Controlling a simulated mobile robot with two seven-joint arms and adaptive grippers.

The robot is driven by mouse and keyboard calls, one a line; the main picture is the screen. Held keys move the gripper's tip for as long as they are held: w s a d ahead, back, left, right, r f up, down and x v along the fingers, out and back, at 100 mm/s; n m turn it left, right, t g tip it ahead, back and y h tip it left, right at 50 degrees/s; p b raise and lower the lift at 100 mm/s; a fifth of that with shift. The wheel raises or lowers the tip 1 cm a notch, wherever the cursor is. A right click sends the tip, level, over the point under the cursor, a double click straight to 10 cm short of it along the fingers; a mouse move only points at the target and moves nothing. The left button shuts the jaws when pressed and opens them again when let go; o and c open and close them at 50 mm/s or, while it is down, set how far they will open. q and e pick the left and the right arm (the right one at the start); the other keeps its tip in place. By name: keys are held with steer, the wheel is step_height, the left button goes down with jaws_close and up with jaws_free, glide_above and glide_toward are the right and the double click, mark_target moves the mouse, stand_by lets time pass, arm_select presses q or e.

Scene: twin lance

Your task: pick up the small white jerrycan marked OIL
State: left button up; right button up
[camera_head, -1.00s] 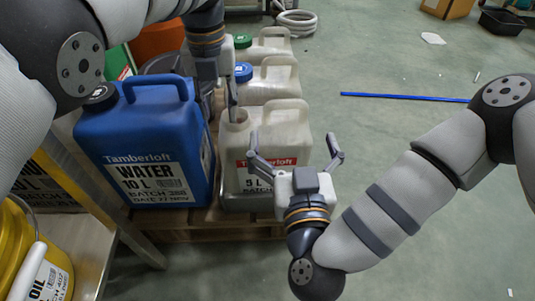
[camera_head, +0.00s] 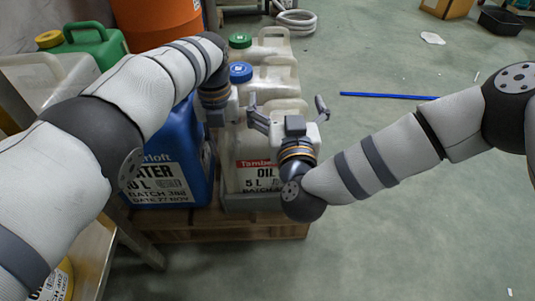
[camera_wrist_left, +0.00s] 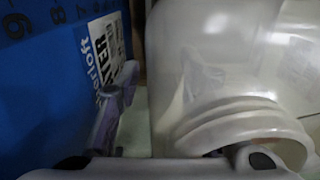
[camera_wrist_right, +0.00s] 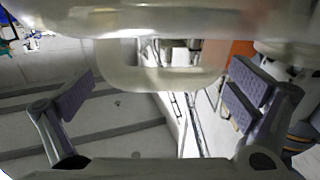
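The small white jerrycan (camera_head: 230,177) marked OIL, 5 L, stands upright on a wooden pallet beside the blue WATER jerrycan (camera_head: 182,190). My right gripper (camera_head: 287,103) is open at its upper right. In the right wrist view the white handle (camera_wrist_right: 165,80) crosses above and between my spread fingers. My left gripper (camera_head: 220,112) is at its upper left, its fingertips hidden in the head view. In the left wrist view one finger is in the gap between the blue can and the white can (camera_wrist_left: 190,70). A dark part shows inside the open neck (camera_wrist_left: 235,120); its grip is unclear.
Two more white jerrycans, with a blue cap (camera_head: 241,72) and a green cap (camera_head: 240,40), stand behind. An orange barrel (camera_head: 150,20) and a green container (camera_head: 95,42) are at the back left. The floor to the right is open, with a blue rod (camera_head: 385,96) on it.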

arm_select(q)
steer(key=c, duration=0.4)
arm_select(e)
steer(key=c, duration=0.4)
arm_select(q)
jaws_close()
arm_select(e)
steer(key=c, duration=0.7)
steer(key=shift+c, duration=0.2)
arm_select(q)
steer(key=shift+s+r+p, duration=0.1)
steer(key=shift+r+p, duration=0.5)
steer(key=shift+p, duration=0.25)
arm_select(e)
steer(key=shift+r, duration=0.55)
arm_select(q)
step_height(320, 180, up, 4)
steer(key=p, duration=0.3)
steer(key=shift+s+r, duration=0.15)
arm_select(e)
steer(key=r, duration=0.4)
steer(key=shift+s+d+r, duration=0.1)
steer(key=shift+s+r, duration=0.05)
steer(key=shift+s, duration=0.2)
arm_select(q)
steer(key=shift+f, duration=0.2)
arm_select(e)
steer(key=shift+w+f, duration=0.1)
steer(key=shift+f, duration=0.1)
